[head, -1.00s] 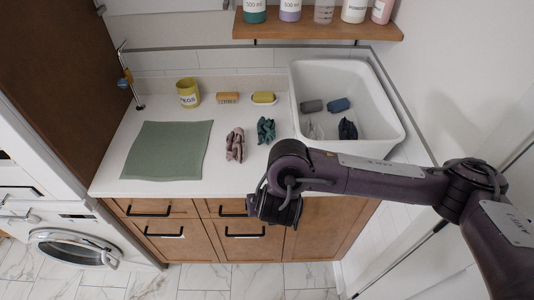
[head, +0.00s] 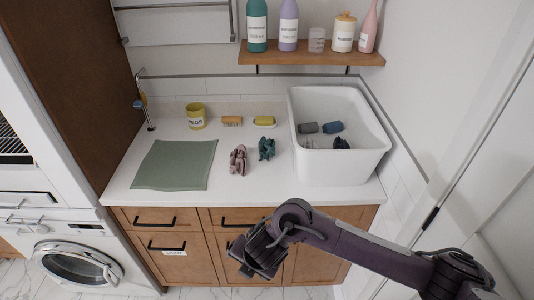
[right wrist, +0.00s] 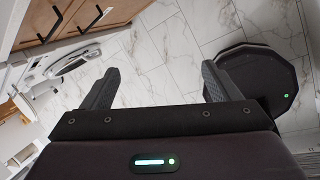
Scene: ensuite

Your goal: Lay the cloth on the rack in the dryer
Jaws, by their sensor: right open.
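A flat green cloth (head: 175,165) lies spread on the left of the white counter. A crumpled pink cloth (head: 238,160) and a crumpled teal cloth (head: 266,149) lie to its right. At the left edge, a dark opening with rack bars (head: 14,142) shows in the upper white machine, which looks like the dryer; most of it is cut off. My right gripper (head: 241,266) is in front of the cabinet drawers, below the counter edge. In the right wrist view my right gripper (right wrist: 159,78) is open and empty above the floor. My left gripper is out of view.
A white basin (head: 338,168) holding several dark bundles stands on the counter's right. A yellow cup (head: 196,116), a brush (head: 232,121) and a soap dish (head: 264,122) stand at the back. A washer (head: 78,262) is lower left. A bottle shelf (head: 310,58) hangs above.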

